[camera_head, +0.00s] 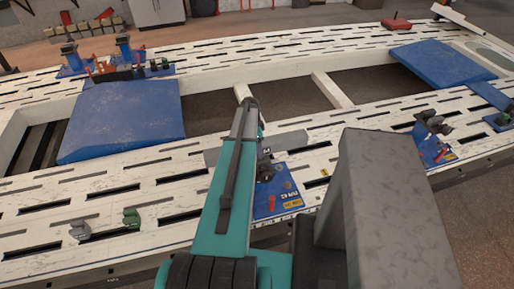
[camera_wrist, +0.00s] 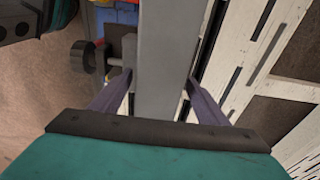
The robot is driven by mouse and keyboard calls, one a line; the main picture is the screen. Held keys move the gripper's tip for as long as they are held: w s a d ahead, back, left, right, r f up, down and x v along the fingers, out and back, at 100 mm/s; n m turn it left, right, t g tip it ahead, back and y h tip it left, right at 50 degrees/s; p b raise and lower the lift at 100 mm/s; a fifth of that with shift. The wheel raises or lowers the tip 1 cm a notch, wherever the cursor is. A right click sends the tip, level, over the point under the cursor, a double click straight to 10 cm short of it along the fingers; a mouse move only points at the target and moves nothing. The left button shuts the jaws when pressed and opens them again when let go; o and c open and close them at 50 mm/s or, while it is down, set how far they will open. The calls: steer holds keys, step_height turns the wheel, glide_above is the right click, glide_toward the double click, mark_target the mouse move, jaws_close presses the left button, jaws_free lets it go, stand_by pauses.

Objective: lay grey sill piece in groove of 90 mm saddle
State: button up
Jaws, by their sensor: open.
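The grey sill piece (camera_wrist: 160,62) runs lengthwise through the middle of the wrist view. My gripper (camera_wrist: 158,84) is open, with one finger on each side of the piece and a visible gap at least on the left. In the head view, a grey bar (camera_head: 287,141) that looks like the sill piece lies across the bench behind my arm, by a blue fixture plate (camera_head: 284,196) with yellow labels. My arm hides its middle and my fingertips there. I cannot tell which saddle is the 90 mm one or whether the piece rests in a groove.
A dark round knob (camera_wrist: 82,56) stands left of the piece in the wrist view. The slotted white bench (camera_head: 70,205) carries blue pads (camera_head: 125,115) and other blue fixtures (camera_head: 432,145). Small grey and green clamps (camera_head: 131,217) stand at the front left.

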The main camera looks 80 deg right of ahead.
stand_by(0.3)
jaws_close()
steer(key=shift+d+r, duration=0.1)
steer(key=shift+r, duration=0.05)
steer(key=shift+r, duration=0.1)
stand_by(0.4)
steer(key=shift+r, duration=0.45)
steer(key=shift+r+b, duration=1.4)
steer(key=shift+r, duration=3.05)
